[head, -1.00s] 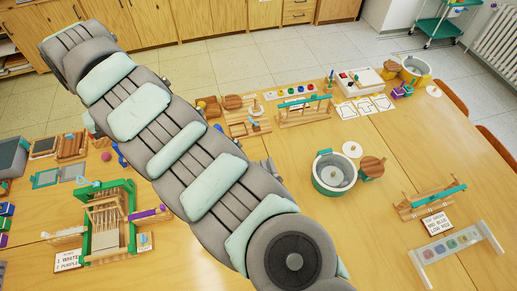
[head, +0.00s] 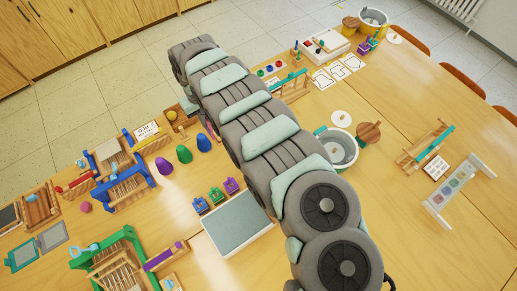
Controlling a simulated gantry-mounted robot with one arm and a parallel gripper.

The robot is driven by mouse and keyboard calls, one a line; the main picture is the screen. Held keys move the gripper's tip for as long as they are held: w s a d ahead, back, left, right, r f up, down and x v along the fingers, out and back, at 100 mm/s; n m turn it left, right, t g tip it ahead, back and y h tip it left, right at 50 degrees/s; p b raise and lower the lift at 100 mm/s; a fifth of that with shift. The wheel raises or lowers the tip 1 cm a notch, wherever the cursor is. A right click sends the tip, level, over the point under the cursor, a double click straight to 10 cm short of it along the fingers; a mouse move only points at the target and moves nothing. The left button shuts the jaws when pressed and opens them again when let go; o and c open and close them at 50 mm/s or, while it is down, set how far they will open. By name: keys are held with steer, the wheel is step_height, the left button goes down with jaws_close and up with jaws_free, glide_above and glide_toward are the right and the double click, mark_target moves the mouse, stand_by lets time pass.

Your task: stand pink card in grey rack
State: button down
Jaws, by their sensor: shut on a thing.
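My gripper is not in view; only my thick grey arm with pale green pads shows, crossing the middle of the head view. I cannot make out a pink card or a grey rack for certain. Either may be hidden behind my arm or outside the picture. A grey flat panel with a white edge (head: 237,222) lies left of my arm, but I cannot tell that it is a rack.
Green (head: 110,260) and blue (head: 122,188) wooden frames stand at left. A round grey tub (head: 340,150) and a clear stand with coloured squares (head: 458,188) are at right.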

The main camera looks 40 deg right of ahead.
steer(key=s+d+f+b, duration=0.2)
steer(key=s+d+f, duration=0.4)
steer(key=f, duration=0.5)
steer(key=s+d+f+b, duration=0.2)
steer(key=s+d+f, duration=0.4)
steer(key=s+f, duration=0.2)
step_height(320, 180, down, 3)
steer(key=shift+s+d+r, duration=0.1)
steer(key=shift+s+d, duration=0.1)
steer(key=shift+s, duration=0.2)
steer(key=shift+f, duration=0.6)
steer(key=shift+f+b, duration=0.25)
steer(key=shift+b, duration=0.1)
steer(key=shift+f, duration=0.2)
stand_by(0.8)
steer(key=shift+s+f+b, duration=0.1)
steer(key=shift+f+b, duration=0.3)
steer(key=shift+f, duration=0.3)
